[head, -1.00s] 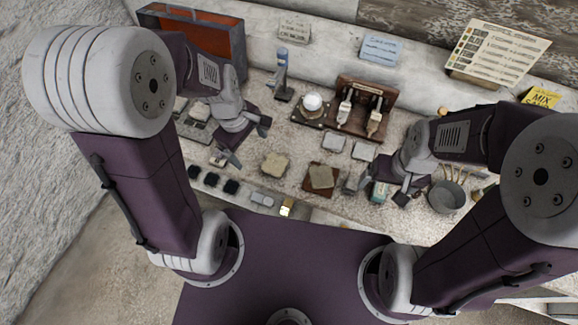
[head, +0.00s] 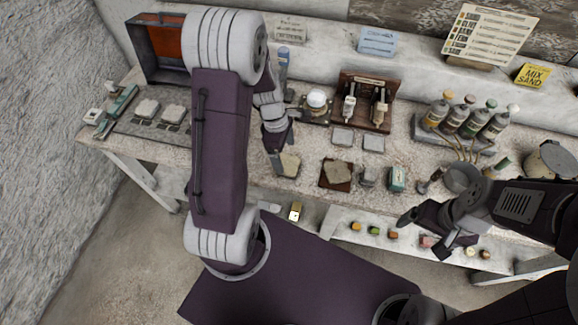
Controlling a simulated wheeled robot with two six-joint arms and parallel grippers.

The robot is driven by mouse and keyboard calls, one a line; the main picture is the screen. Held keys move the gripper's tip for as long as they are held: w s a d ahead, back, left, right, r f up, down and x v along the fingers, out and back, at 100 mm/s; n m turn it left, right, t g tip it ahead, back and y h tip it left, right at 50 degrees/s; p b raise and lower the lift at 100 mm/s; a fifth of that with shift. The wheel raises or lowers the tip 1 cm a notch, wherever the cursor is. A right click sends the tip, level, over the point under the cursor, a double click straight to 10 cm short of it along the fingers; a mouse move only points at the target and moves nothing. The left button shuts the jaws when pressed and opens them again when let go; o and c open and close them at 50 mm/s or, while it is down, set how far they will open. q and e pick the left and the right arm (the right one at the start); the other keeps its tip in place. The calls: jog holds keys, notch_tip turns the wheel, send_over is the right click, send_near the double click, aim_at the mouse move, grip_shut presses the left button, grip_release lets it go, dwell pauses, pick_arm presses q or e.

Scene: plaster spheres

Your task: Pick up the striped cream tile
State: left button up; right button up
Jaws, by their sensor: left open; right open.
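A cream tile (head: 291,165) lies on the bench near its front edge, partly covered by my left gripper. Stripes on it are too small to make out. My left gripper (head: 276,163) is open with its fingertips right at the tile's left side; whether they touch it I cannot tell. Another beige tile (head: 337,171) lies tilted on a dark brown board (head: 326,184) to the right. My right gripper (head: 423,236) is open and empty, out in front of the bench at the lower right.
Two pale grey tiles (head: 343,137) lie behind the board. More pale tiles (head: 148,108) sit on a dark rack at left. A wooden tool stand (head: 365,88), a teal box (head: 397,178) and several bottles (head: 468,118) stand on the bench. Small coloured pieces (head: 374,231) are on a lower shelf.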

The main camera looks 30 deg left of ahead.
aim_at(288, 164)
pick_arm(q)
jog(key=f, duration=0.6)
jog(key=shift+w+d+b, duration=0.25)
jog(key=shift+w+b, duration=0.05)
jog(key=shift+b, duration=0.1)
jog(key=shift+r, duration=0.1)
jog(key=c, duration=1.7)
